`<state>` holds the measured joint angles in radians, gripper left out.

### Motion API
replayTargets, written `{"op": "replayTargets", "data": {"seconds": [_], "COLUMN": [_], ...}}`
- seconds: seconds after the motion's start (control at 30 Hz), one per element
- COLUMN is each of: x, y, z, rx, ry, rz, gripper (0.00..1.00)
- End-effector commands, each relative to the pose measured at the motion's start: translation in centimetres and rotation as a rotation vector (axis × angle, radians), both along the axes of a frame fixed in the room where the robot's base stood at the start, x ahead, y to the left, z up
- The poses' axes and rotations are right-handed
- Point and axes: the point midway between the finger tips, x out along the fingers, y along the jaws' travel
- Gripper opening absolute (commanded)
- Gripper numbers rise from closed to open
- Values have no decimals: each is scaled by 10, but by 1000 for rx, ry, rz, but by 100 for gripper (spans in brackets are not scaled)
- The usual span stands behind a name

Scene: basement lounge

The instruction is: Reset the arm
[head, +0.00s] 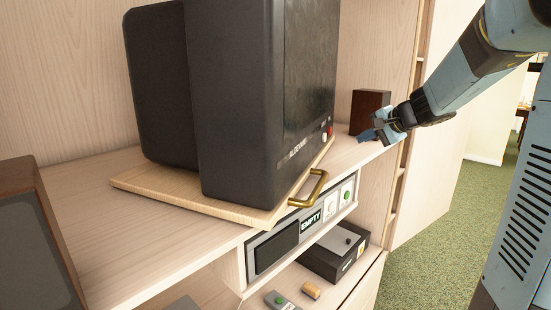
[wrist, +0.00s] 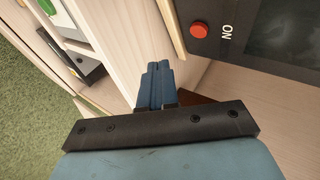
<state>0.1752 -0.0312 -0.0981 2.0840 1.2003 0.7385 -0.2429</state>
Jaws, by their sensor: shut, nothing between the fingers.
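My arm comes in from the upper right in the head view, and my gripper (head: 373,134) is at the right end of the wooden shelf. It is in front of a small dark brown box (head: 370,108). In the wrist view the two blue fingers of my gripper (wrist: 154,72) are together, with nothing between them. They are near the shelf's front edge. I cannot tell whether they touch the shelf.
A black television (head: 240,100) stands on a light board (head: 180,201) with a brass handle (head: 310,190). Its red button (wrist: 199,30) is close to my fingers. Below are a panel marked EMPTY (head: 311,222) and a black box (head: 333,252). Green carpet (head: 425,265) lies open at right.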

Motion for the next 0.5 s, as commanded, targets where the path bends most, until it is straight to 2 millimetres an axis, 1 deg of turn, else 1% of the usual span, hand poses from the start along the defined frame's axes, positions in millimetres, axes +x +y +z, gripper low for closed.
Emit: {"op": "replayTargets", "data": {"seconds": [0.17,0.27,0.37,0.47,0.5], "x": [-24,-42,-64,-94,-108], "y": [15,24,34,44,48], "z": [4,6,7,7,6], "rx": [-51,-90,-141,-211,-245], "ry": [4,10,16,25,30], "rz": [55,94,142,197,224], "gripper": [0,0,0,0,0]}}
